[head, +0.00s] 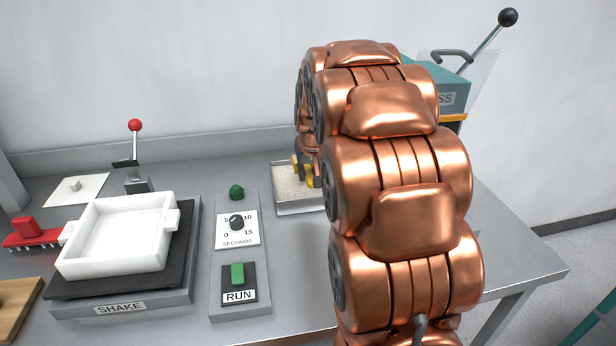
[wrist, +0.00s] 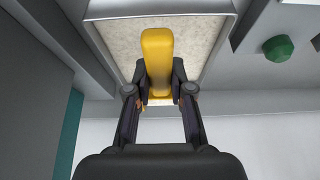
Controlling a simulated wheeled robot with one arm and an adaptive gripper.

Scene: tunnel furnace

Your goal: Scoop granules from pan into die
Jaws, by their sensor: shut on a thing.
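A metal pan (head: 300,208) with pale granules (head: 288,182) stands on the table behind the control panel, partly hidden by my copper arm. In the wrist view the granules (wrist: 119,38) fill the pan (wrist: 100,8). My gripper (head: 306,172) is over the pan. In the wrist view my gripper (wrist: 159,92) is shut on a yellow handle (wrist: 157,48), seemingly the scoop's. The scoop's bowl is hidden, so I cannot tell whether it touches or holds granules. The die cannot be made out; my arm blocks much of the right side.
A teal press (head: 450,85) with a black-knobbed lever stands behind my arm. Left are a panel with a green RUN button (head: 237,274) and a shaker (head: 120,308) carrying a white tray (head: 120,238).

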